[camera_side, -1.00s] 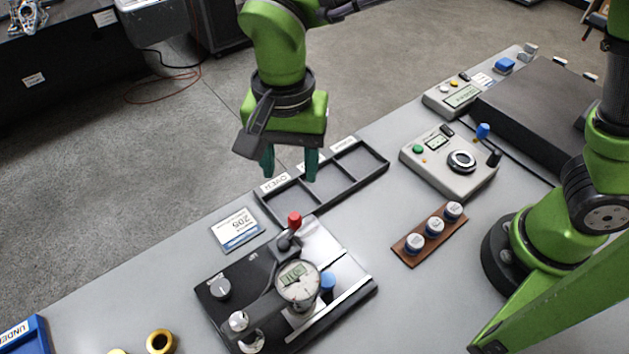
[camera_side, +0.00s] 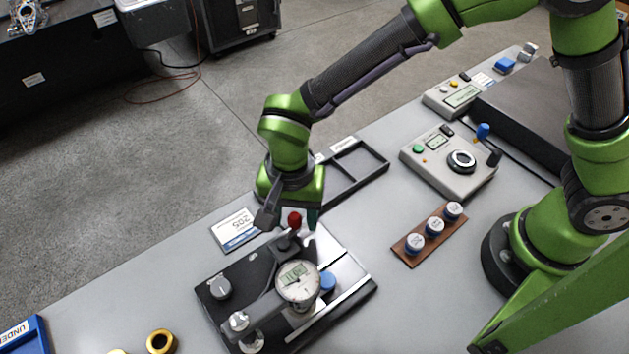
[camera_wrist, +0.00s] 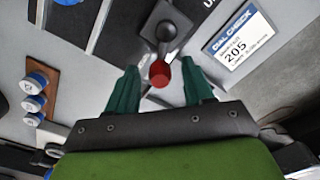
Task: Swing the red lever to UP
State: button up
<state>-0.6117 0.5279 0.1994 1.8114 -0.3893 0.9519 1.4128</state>
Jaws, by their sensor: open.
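The red lever has a red knob (camera_side: 295,219) on a dark arm, mounted at the back of the black gauge fixture (camera_side: 222,308). In the wrist view the red knob (camera_wrist: 159,73) lies between the two green fingers, with a gap on each side. The lever's dark arm and pivot (camera_wrist: 166,30) show above it. My gripper (camera_wrist: 158,88) is open. In the side view my gripper (camera_side: 293,222) is low over the back of the fixture, its fingers on either side of the knob. The lever's position marks are not readable, partly hidden by my gripper.
A dark divided tray (camera_side: 372,152) is behind. A wooden rack (camera_side: 411,251) with several capped pieces is right.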

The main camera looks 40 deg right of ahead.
grip_shut()
